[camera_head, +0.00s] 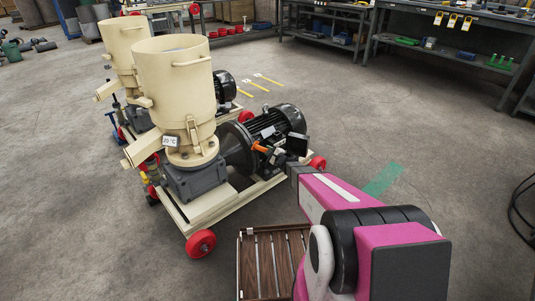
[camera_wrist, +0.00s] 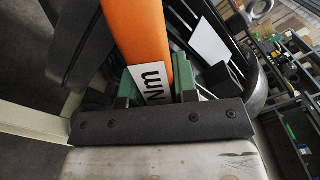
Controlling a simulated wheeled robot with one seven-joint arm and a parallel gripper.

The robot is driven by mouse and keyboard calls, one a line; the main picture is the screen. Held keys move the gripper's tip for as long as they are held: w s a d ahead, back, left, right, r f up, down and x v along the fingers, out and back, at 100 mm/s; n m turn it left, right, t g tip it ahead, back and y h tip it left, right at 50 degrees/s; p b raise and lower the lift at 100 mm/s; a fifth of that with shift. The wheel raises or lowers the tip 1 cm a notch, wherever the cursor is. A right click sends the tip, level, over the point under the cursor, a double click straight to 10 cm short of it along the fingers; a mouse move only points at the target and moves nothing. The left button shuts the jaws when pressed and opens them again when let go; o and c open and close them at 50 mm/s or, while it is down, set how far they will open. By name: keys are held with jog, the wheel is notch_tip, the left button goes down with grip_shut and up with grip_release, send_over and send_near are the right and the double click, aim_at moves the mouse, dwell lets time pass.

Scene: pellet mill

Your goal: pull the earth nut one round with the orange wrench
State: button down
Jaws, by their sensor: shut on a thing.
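The orange wrench shows its orange handle and a white label reading "Nm" in the wrist view (camera_wrist: 137,32). My gripper (camera_wrist: 157,80) is shut on it, with a green-padded finger on each side of the handle. In the head view a short piece of the wrench (camera_head: 259,148) shows beside the black motor (camera_head: 278,122) of the near pellet mill, and my gripper (camera_head: 278,158) is at the motor's front side. The earth nut cannot be made out in either view, and the wrench's working end is hidden.
The near pellet mill (camera_head: 175,85) stands on a cream frame with red wheels (camera_head: 201,243). A second mill (camera_head: 120,45) is behind it. A slatted wooden platform (camera_head: 265,262) lies in front of my arm. Workbenches (camera_head: 450,40) line the back. The floor at right is mostly clear.

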jog(key=shift+r, duration=0.1)
jog(key=shift+w+d+r+m, duration=0.3)
jog(key=shift+d+r+m, duration=0.05)
jog(key=shift+r+m, duration=0.1)
jog(key=shift+w+d+r+m, duration=0.25)
jog(key=shift+d+r+m, duration=0.05)
jog(key=shift+r+m, duration=0.15)
jog(key=shift+w+d+r+m, duration=0.55)
jog(key=shift+d+r+m, duration=0.25)
jog(key=shift+m, duration=0.1)
jog(key=shift+d, duration=0.1)
jog(key=shift+w+d+r+m, duration=0.6)
jog(key=shift+d+m, duration=0.2)
jog(key=shift+m, duration=0.2)
